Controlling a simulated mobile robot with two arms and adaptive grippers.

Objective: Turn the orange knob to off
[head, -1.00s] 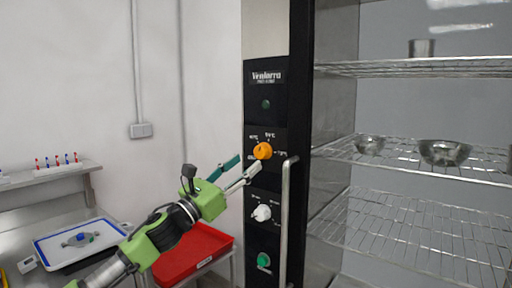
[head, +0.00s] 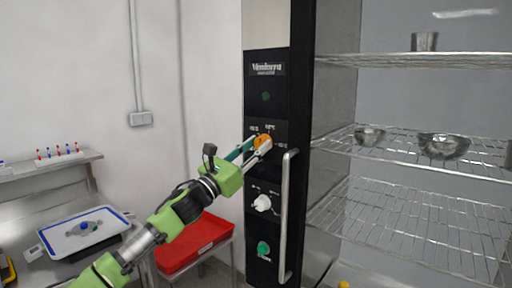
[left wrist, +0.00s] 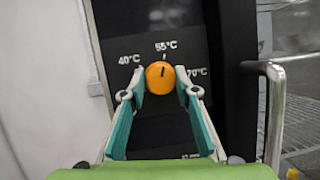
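My left gripper (left wrist: 160,84) is open, with one finger on each side of the knob. In the head view the left gripper (head: 255,147) reaches the knob from the lower left. I cannot tell whether the fingers touch it. An off label is not readable. My right gripper is not in view.
A vertical metal handle (head: 286,215) stands just right of the panel. A white knob (head: 262,203) and a green button (head: 263,248) are below. Wire shelves (head: 400,150) with metal bowls are at the right. A red tray (head: 195,242) stands lower left.

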